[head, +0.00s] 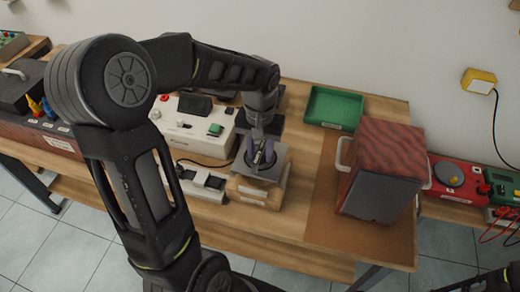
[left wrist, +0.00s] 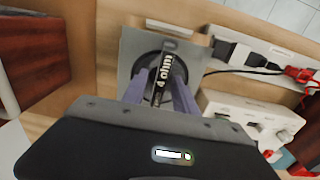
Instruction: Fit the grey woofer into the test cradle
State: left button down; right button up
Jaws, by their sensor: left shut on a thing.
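The grey woofer (head: 272,170) has a square grey plate and a dark round back. It is over the pale wooden test cradle (head: 252,191), which carries a white label on its front. My left gripper (head: 263,158) comes down from above and is shut on the woofer. In the left wrist view the woofer (left wrist: 133,62) shows its plate and a "4 ohm" label between my purple fingers (left wrist: 160,88). The cradle is largely hidden under the plate, and I cannot tell whether the plate is seated or slightly above it.
A green tray (head: 334,108) lies behind to the right. A wooden speaker cabinet (head: 382,165) stands further right on a brown mat, with bare bench between.

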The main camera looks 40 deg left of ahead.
pick_arm(q)
jog(key=shift+f+b, duration=2)
jog(key=shift+f, duration=0.6)
jog(key=shift+f, duration=0.2)
jog(key=c, duration=1.1)
grip_release()
jog(key=shift+o, duration=1.1)
notch_tip(320, 180, up, 8)
jog(key=shift+f, duration=0.1)
